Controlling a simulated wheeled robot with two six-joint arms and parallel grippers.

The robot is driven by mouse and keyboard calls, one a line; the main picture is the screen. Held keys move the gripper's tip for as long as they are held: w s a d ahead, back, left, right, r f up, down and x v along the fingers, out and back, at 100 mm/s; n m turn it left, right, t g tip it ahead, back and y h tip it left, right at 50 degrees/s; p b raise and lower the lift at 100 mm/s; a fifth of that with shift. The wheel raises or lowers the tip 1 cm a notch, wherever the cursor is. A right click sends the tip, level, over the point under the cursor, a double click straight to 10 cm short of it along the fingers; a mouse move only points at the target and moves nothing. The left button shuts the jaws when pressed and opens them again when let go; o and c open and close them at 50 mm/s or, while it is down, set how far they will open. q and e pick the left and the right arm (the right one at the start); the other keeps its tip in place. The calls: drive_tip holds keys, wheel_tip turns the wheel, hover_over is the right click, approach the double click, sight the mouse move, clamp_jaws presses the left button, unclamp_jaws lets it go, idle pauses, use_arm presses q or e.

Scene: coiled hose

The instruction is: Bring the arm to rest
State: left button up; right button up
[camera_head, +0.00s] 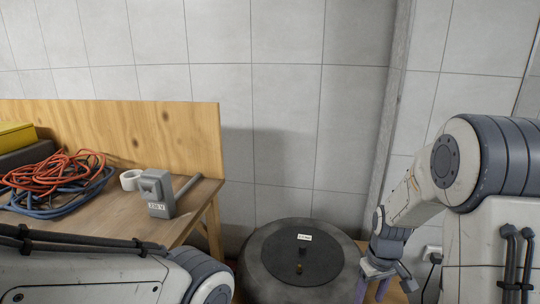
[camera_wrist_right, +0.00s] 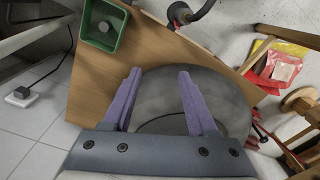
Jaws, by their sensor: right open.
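My right gripper (camera_head: 375,288) hangs at the end of the right arm at lower right in the head view, beside a round grey drum-like body (camera_head: 262,262) with a dark disc (camera_head: 325,262) on top. In the right wrist view the gripper (camera_wrist_right: 160,72) shows two purple fingers spread apart with nothing between them. Behind the fingers lies the rounded grey body (camera_wrist_right: 228,98). My left arm crosses the lower left of the head view, and its gripper is out of frame. An orange coil (camera_head: 60,168) and a blue coil (camera_head: 88,190) lie on the bench at left.
The wooden bench (camera_head: 120,222) also holds a white tape roll (camera_head: 131,180) and a grey box with a handle (camera_head: 158,192). The right wrist view shows a green container (camera_wrist_right: 103,27) on a wooden surface (camera_wrist_right: 88,90) and red and yellow packets (camera_wrist_right: 275,68) at right.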

drive_tip(key=s+a+r+n, duration=0.1)
drive_tip(key=s+a+r, duration=0.3)
drive_tip(key=a, duration=0.4)
drive_tip(key=s+a+r+n, duration=0.25)
drive_tip(key=s+a, duration=0.25)
drive_tip(key=a, duration=0.3)
drive_tip(key=s+a+r+n+y, duration=0.1)
drive_tip(key=s+a+r, duration=0.15)
drive_tip(key=s, duration=0.35)
drive_tip(key=s+a+r+n, duration=0.1)
drive_tip(key=s+a, duration=0.2)
drive_tip(key=s, duration=0.3)
wheel_tip(320, 180, up, 19)
drive_tip(key=p, duration=1.9)
drive_tip(key=shift+s+d+r, duration=0.2)
drive_tip(key=shift+s+d, duration=0.05)
drive_tip(key=shift+s, duration=0.2)
